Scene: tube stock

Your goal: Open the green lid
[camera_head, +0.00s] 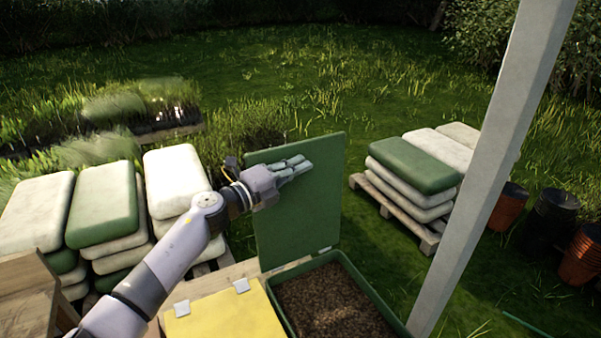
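The green lid (297,220) stands raised, close to upright, at the back of a green box (342,262). The box is open at the top and holds brown, soil-like material (335,302). My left gripper (300,166) is in front of the upper part of the lid, its fingers pointing right. The fingers look close together, but I cannot tell whether they are shut or whether they touch the lid. A yellow lid (225,318) lies flat to the left of the green box. My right gripper is not in view.
A pale post (490,180) rises at the right, close to the green box. Stacked white and green sacks (105,205) stand at the left, more on a pallet (400,208) behind right. Pots (508,207) stand far right. Grass behind is open.

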